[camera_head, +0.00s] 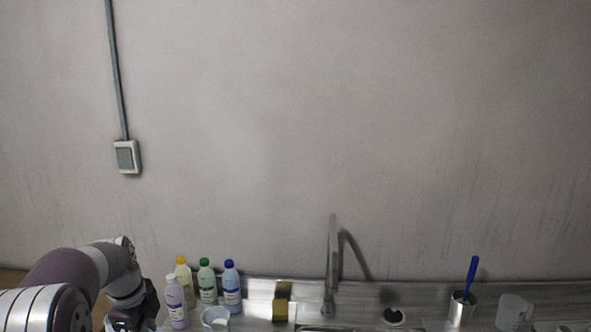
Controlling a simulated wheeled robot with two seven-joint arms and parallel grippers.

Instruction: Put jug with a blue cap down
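A white bottle with a blue cap (231,288) stands upright on the counter at the lower left, at the right end of a small group of bottles. I cannot tell whether this is the task's jug; no other blue cap shows. My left arm comes in from the lower left. The dark end of my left gripper (147,306) shows left of the bottles, apart from the blue-capped one. Its fingers are cut off or hidden, so its opening and any held thing cannot be seen. My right gripper is out of view.
Bottles with yellow (182,278), green (206,284) and white (176,304) caps stand close together, near a white cup (215,319). A yellow-black sponge (282,301), a tap (331,270), a metal cup (461,309) with a blue brush, and a clear jug (513,312) stand further right.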

